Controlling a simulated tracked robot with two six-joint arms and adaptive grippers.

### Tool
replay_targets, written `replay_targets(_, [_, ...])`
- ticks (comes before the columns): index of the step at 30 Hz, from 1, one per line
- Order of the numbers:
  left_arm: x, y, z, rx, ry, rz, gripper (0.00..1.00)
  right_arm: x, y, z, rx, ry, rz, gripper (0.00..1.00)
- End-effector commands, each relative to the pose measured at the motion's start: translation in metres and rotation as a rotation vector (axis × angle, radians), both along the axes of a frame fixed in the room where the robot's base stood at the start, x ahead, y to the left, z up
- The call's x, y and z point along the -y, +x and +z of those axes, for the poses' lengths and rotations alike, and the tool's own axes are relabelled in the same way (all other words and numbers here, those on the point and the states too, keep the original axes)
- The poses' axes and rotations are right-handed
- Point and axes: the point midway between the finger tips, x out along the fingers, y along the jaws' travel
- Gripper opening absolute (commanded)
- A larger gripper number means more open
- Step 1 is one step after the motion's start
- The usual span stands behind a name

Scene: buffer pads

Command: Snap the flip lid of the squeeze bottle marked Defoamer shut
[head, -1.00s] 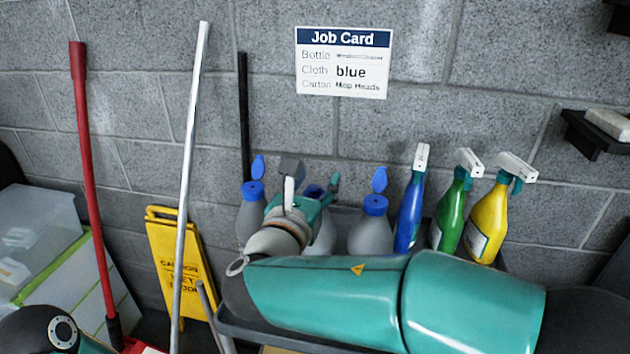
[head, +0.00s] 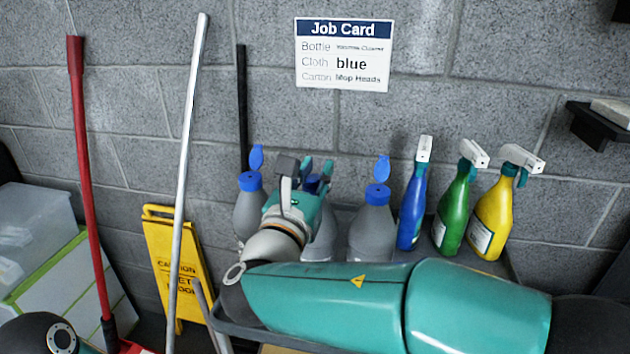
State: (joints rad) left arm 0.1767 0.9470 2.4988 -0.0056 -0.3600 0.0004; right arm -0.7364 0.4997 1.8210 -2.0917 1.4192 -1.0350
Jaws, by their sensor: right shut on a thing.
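Three grey squeeze bottles with blue flip lids stand in a row on the dark cart. The left bottle (head: 249,212) and the right bottle (head: 372,236) have their lids standing open. The middle bottle (head: 321,238) is mostly behind my right gripper (head: 318,172), and only part of its blue cap (head: 312,184) shows between the fingers. My right gripper is shut on something at that cap; whether its lid is closed cannot be seen. No label reading Defoamer is visible on any bottle. My left gripper is out of view; only a bit of my left arm shows.
Blue (head: 411,212), green (head: 452,216) and yellow (head: 492,218) spray bottles stand to the right on the cart (head: 222,322). A yellow wet-floor sign (head: 161,255), a grey pole (head: 186,160) and a red handle (head: 85,170) stand left. A job card (head: 343,54) hangs on the wall.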

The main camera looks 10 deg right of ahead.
Motion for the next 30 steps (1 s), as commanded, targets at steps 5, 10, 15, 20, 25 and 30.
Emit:
replay_targets(5, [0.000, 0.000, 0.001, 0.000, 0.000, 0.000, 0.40, -0.001, 0.000, 0.000, -0.003, 0.000, 0.001, 0.00])
replay_targets(10, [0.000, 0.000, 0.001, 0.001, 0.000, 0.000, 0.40, -0.001, 0.000, 0.000, -0.003, 0.000, 0.002, 0.49])
replay_targets(15, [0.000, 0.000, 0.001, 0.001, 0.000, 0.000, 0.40, -0.001, 0.000, 0.000, -0.003, 0.000, 0.002, 0.52])
replay_targets(20, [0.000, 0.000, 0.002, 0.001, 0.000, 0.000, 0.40, -0.001, 0.000, 0.000, -0.003, 0.000, 0.002, 0.52])
replay_targets(25, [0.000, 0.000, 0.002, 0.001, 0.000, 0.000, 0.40, -0.007, -0.010, -0.001, -0.004, -0.001, 0.005, 0.52])
replay_targets(30, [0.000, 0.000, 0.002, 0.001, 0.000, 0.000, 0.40, -0.019, -0.036, -0.005, -0.003, -0.002, 0.007, 0.52])
